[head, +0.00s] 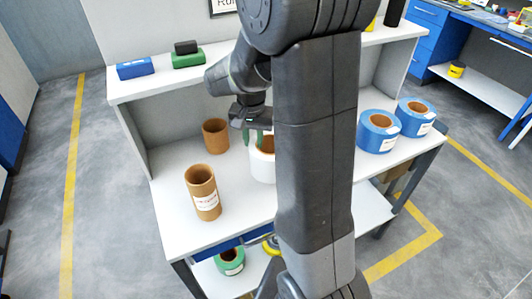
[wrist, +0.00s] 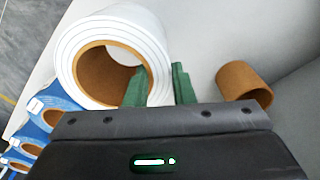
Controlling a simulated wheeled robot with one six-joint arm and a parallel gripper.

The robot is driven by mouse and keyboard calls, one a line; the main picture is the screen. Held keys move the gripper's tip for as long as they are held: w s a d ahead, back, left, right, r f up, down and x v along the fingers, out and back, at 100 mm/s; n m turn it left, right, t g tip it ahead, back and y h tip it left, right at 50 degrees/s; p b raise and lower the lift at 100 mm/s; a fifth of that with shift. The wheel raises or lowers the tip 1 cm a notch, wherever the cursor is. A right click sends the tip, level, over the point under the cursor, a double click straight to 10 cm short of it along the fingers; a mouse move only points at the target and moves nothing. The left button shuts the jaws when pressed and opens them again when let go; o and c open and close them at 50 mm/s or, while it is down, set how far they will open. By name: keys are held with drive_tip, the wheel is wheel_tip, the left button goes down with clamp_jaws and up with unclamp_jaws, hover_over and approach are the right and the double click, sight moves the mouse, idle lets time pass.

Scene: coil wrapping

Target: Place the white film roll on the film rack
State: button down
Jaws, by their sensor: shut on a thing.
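The white film roll (head: 259,170) stands upright at the middle of the white rack's board, partly hidden behind my arm. In the wrist view the white film roll (wrist: 72,58) shows its layered white rim and brown core. My gripper (wrist: 160,86) has two green fingers, one inside the core and one outside, shut on the roll's wall. In the head view my gripper (head: 257,138) comes down on the roll from above. I cannot tell whether the roll touches the board. The white rack (head: 170,222) has a main board, an upper shelf and a lower shelf.
A labelled brown tube (head: 203,194) stands front left of the roll, and a brown core (head: 215,137) behind left. Two blue rolls (head: 377,132) (head: 415,118) occupy the right side. A green roll (head: 230,262) is on the lower shelf. Small boxes (head: 135,69) sit on the upper shelf.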

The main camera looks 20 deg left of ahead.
wheel_tip(320, 180, down, 3)
drive_tip(key=shift+w+r, duration=0.1)
drive_tip(key=shift+r, duration=0.1)
drive_tip(key=shift+f+p, duration=0.35)
drive_tip(key=shift+f, duration=1.85)
drive_tip(key=c, duration=1.2)
unclamp_jaws()
drive_tip(key=shift+c, duration=0.2)
drive_tip(key=r, duration=0.4)
drive_tip(key=r+b, duration=0.1)
drive_tip(key=r, duration=0.7)
drive_tip(key=shift+s+b, duration=0.3)
